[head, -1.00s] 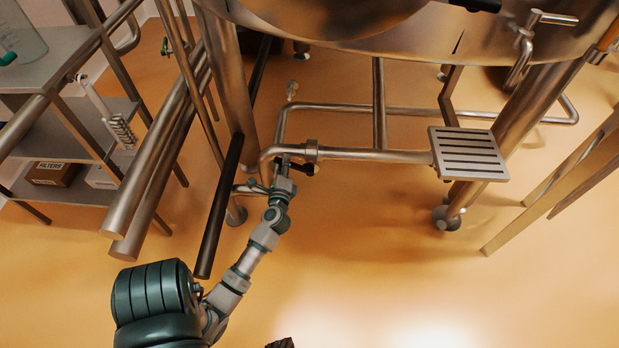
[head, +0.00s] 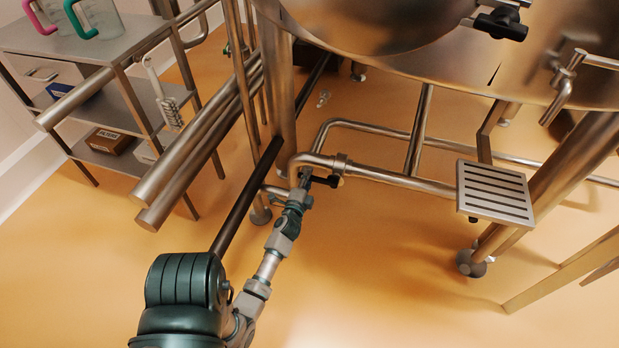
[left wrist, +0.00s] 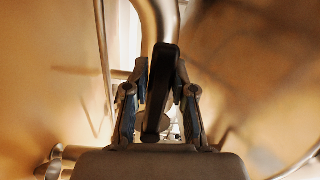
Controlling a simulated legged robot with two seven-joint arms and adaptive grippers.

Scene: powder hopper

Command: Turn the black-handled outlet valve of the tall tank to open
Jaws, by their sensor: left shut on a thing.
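The tall steel tank (head: 440,50) fills the top right of the head view. A steel outlet pipe (head: 395,179) runs low beneath it, with a valve fitting (head: 341,165) near its bend. The valve's black handle (head: 327,181) shows just below the pipe, partly hidden by my left gripper (head: 304,181). In the left wrist view the black handle (left wrist: 163,85) stands between the two fingers of my left gripper (left wrist: 160,100), which is shut on it. The bent pipe (left wrist: 160,18) is just beyond. My right gripper is not in view.
A slotted steel step (head: 495,192) sits right of the valve. Steel tubes (head: 200,150) slant down on the left, before a shelf rack (head: 125,105) with jugs and boxes. Another black handle (head: 500,24) is higher on the tank. The front floor is open.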

